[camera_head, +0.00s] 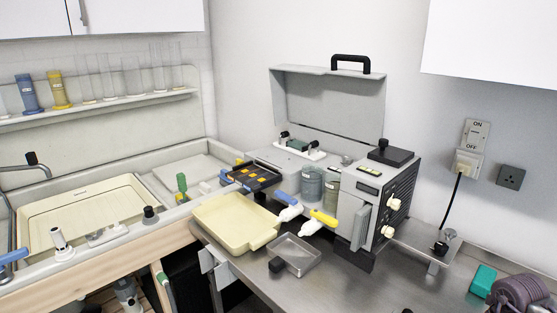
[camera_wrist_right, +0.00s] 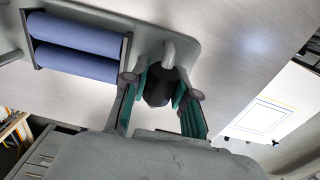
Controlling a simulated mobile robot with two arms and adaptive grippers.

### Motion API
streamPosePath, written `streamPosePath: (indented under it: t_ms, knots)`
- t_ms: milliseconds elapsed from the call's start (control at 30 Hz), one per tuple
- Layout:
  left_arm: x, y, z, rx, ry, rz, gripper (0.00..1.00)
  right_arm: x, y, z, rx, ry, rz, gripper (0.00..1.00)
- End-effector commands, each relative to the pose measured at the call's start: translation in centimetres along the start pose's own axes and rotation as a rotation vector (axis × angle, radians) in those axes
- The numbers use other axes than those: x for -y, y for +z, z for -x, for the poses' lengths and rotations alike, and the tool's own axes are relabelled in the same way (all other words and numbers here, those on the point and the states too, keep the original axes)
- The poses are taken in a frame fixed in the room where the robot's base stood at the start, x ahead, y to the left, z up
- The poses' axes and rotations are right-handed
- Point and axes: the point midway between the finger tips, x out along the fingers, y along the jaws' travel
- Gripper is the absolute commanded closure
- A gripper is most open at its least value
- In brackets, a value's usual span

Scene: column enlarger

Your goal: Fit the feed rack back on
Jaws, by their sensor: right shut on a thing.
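In the wrist view my right gripper (camera_wrist_right: 163,85) has its two green-padded fingers closed on a black grip. The grip sits on a grey frame that carries two blue rollers (camera_wrist_right: 78,47), which I take to be the feed rack. This rack does not show in the head view. The processor (camera_head: 380,205) stands on the steel bench with its grey lid (camera_head: 330,102) raised. Two tanks, a grey one (camera_head: 312,183) and a clear one (camera_head: 332,186), show at its open front. Neither gripper shows in the head view.
A black rack with yellow patches (camera_head: 255,177) lies left of the processor. A teal block (camera_head: 483,282) and purple coil (camera_head: 522,292) lie at right.

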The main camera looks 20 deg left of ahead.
Motion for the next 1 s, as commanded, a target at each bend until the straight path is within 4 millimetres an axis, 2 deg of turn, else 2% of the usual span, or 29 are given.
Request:
streamPosePath:
  t_ms: [1000]
  knots:
    - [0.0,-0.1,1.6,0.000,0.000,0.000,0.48,0.0,0.1,2.4,0.003,0.003,0.000,1.00]
